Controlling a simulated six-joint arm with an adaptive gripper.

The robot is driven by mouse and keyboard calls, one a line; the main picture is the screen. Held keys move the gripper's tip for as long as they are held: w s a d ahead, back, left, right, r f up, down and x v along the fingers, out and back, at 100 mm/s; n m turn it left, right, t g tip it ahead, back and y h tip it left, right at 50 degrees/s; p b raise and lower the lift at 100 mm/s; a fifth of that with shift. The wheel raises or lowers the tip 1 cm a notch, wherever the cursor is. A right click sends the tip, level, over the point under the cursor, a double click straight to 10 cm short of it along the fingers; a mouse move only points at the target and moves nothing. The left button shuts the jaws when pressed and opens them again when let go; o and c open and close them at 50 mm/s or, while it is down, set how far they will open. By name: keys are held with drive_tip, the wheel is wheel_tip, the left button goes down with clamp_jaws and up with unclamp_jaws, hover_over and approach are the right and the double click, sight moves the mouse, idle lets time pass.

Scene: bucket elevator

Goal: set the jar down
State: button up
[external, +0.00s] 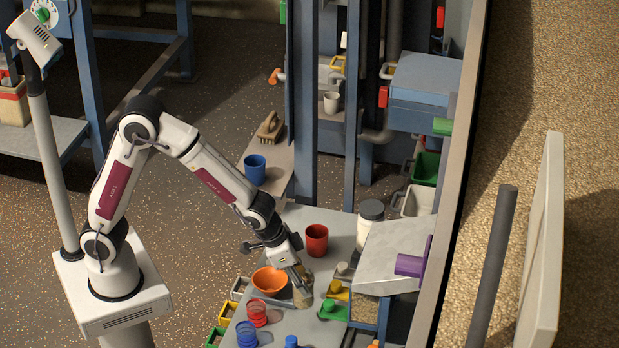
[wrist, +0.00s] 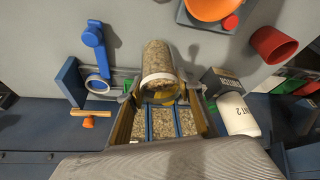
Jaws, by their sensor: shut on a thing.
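The jar (wrist: 158,58) is a clear cylinder filled with tan grain, with a pale rim around its near end in the wrist view. In the external view it is a small tan shape (external: 302,299) at the end of my gripper (external: 297,284), low over the grey table. My gripper is shut on it; the fingers (wrist: 158,94) show only partly in the wrist view. I cannot tell whether the jar's base touches the table.
An orange bowl (external: 270,281) is close left of the jar, and a red cup (external: 317,240) stands behind. Grain-filled compartments (wrist: 163,126) show near the jar in the wrist view.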

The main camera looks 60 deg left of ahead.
sight(301, 297)
drive_tip(key=shift+f, duration=1.9)
drive_tip(key=shift+f, duration=1.85)
drive_tip(key=shift+f, duration=0.15)
drive_tip(key=o, duration=1.2)
drive_tip(key=shift+v, duration=6.15)
